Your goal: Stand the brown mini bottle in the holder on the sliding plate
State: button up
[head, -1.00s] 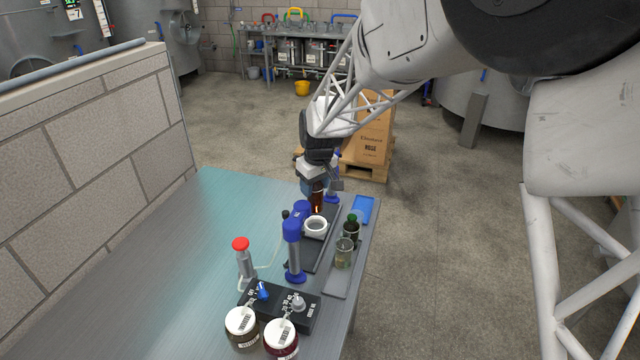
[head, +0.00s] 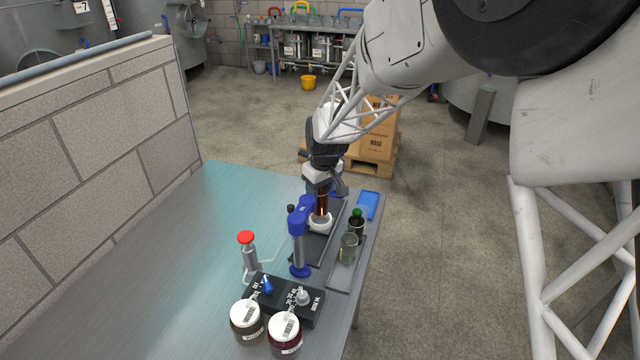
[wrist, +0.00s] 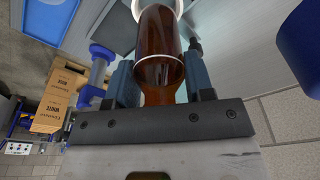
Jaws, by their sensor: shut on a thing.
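My gripper (head: 322,186) is shut on the brown mini bottle (head: 321,204), which it holds about upright. The holder is a white ring (head: 320,223) on the dark sliding plate (head: 322,243). In the head view the bottle's lower end meets the ring's opening. In the wrist view the brown bottle (wrist: 160,32) lies between the two blue-grey fingers of my gripper (wrist: 160,82). Part of the white ring (wrist: 181,6) shows around its far end. How deep the bottle's base sits, and whether it touches the plate, is hidden.
A blue post with an arm (head: 299,240) stands close left of the holder. A green-capped dark bottle (head: 356,224) and a glass jar (head: 348,248) stand to the right. A black control box (head: 284,299) and two white-lidded jars are in front. The table's left is clear.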

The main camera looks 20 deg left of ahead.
aim_at(320, 200)
jog(key=shift+f, duration=0.4)
jog(key=shift+f, duration=1.85)
dwell(2.8)
jog(key=o, duration=1.6)
jog(key=shift+c, duration=0.2)
jog(key=shift+r, duration=0.1)
jog(key=shift+r, duration=2.9)
